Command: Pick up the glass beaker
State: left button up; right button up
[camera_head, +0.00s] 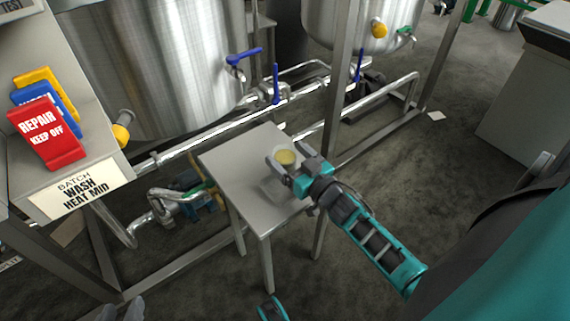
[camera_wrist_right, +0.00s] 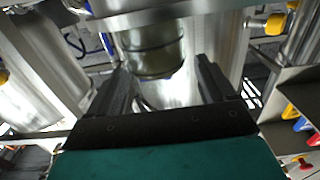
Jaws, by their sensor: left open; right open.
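The glass beaker (camera_head: 286,158) holds yellowish liquid and is at the small steel table (camera_head: 238,160), near its right side. My right gripper (camera_head: 289,160) is open, with one finger on either side of the beaker. In the right wrist view the beaker (camera_wrist_right: 152,52) shows between the two dark fingers of the gripper (camera_wrist_right: 165,80). I cannot tell whether either finger touches the glass. My left gripper (camera_head: 122,312) shows only in part at the bottom left edge, away from the table and empty as far as I see.
Steel pipes with blue-handled valves (camera_head: 275,84) run behind the table, below two large tanks (camera_head: 160,60). A steel frame post (camera_head: 340,80) stands just behind the right gripper. A panel with coloured tags (camera_head: 45,125) is at the left. The floor at right is mostly clear.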

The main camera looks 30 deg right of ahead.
jog(key=c, duration=1)
jog(key=shift+c, duration=1.3)
jog(key=shift+r, duration=0.15)
